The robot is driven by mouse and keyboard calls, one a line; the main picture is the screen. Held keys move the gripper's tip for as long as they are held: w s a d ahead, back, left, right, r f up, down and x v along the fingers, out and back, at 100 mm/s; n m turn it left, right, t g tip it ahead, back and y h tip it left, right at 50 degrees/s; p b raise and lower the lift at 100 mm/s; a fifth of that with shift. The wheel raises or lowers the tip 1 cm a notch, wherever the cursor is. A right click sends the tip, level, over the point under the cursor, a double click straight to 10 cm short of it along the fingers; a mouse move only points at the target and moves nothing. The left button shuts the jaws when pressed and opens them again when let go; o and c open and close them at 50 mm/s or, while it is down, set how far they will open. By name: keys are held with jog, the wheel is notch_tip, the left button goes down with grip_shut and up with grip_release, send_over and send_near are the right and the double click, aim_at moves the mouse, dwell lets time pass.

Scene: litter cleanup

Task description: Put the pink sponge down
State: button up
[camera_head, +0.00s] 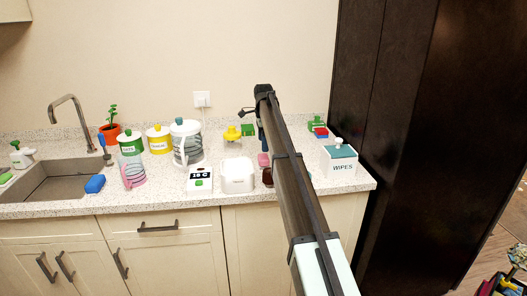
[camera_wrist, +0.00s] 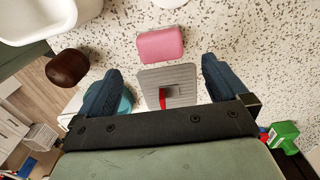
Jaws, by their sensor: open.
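The pink sponge (camera_wrist: 160,45) lies on the speckled counter in the wrist view, just beyond the fingertips and outside the jaws. It also shows in the head view (camera_head: 263,160), beside my arm. My gripper (camera_wrist: 158,68) is open and empty, with its two dark blue fingers wide apart. A grey ridged pad (camera_wrist: 183,75) lies between the fingers, close to the sponge's near edge; I cannot tell whether they touch. In the head view my arm hides part of the counter around the sponge.
A white open container (camera_head: 237,177) stands left of the sponge. A dark brown object (camera_wrist: 67,67) is near the counter's front edge. A wipes box (camera_head: 339,158) stands to the right. A yellow object (camera_head: 232,133) is at the back. Bare counter surrounds the sponge's right side.

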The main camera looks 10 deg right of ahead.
jog(key=shift+r, duration=1.8)
